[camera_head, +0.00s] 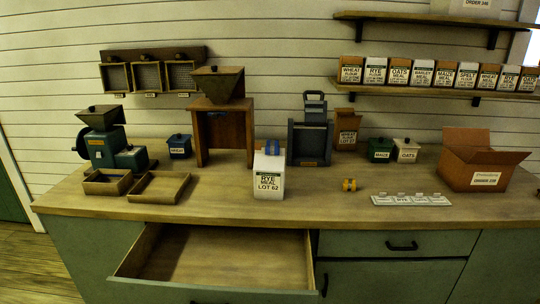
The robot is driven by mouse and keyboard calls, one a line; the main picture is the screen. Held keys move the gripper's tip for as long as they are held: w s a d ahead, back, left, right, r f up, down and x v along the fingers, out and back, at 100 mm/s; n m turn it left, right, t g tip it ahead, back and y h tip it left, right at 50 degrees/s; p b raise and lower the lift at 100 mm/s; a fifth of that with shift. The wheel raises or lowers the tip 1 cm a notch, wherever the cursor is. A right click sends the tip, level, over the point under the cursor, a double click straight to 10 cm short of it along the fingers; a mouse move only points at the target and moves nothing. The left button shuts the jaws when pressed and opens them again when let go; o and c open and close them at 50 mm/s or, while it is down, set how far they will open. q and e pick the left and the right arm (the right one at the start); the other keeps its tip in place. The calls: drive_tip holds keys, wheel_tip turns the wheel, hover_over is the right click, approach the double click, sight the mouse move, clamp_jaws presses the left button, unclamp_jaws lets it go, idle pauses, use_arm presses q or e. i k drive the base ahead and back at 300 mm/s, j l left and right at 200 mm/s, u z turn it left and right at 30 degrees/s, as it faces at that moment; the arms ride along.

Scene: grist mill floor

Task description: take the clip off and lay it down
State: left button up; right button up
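A small blue clip (272,147) sits at the top of a white bag (270,174) labelled rye meal, lot 62. The bag stands upright near the middle of the wooden counter (310,210). A small yellow piece (349,185), perhaps another clip, lies on the counter to the right of the bag. Neither of my grippers shows in this view.
An open empty drawer (145,250) juts out below the counter's front edge. A wooden hopper stand (241,131) and a dark blue-grey device (309,142) stand behind the bag. A label strip (410,200) and an open carton (476,175) are at right. Counter beside the bag is clear.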

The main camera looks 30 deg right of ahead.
sight(272, 146)
drive_tip(key=i+l+z, duration=0.15)
drive_tip(key=i+l, duration=0.3)
drive_tip(key=l, duration=0.2)
drive_tip(key=i+l+z, duration=0.15)
drive_tip(key=i+l, duration=0.35)
